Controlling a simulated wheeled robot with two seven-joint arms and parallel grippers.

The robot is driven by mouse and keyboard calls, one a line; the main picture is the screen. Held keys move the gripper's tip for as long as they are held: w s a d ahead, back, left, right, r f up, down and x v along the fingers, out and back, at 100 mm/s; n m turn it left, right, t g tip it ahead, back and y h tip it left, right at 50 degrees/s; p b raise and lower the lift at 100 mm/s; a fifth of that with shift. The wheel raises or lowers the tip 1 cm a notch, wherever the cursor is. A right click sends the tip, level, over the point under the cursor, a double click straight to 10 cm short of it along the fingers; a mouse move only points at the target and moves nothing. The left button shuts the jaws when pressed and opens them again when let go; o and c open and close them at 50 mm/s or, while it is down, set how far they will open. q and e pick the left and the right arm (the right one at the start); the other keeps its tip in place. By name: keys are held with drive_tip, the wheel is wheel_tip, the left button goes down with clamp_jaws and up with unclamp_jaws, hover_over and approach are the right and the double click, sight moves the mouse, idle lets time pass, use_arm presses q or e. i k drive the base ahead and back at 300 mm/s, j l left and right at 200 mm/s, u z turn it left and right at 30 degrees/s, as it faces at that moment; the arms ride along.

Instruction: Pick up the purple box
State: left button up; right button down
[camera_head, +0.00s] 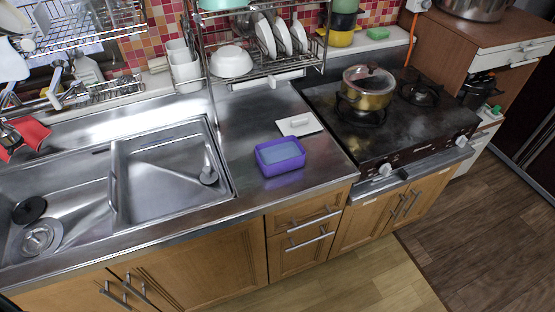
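The purple box (281,166) is a small open container with a light blue inside. It sits upright on the steel counter (252,123), between the sink and the stove, near the counter's front edge. Nothing holds it or covers it. Neither of my grippers shows in the head view.
A white flat item (299,125) lies just behind the box. The sink basin (165,170) is to the left. The stove (395,115) with a lidded pot (367,90) is to the right. A dish rack (265,68) hangs above the counter's back. Wooden cabinets (215,262) stand below.

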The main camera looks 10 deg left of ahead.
sight(279, 156)
drive_tip(key=i+u, duration=0.45)
drive_tip(key=u, duration=0.3)
drive_tip(key=i+l+u, duration=0.2)
drive_tip(key=u, duration=0.15)
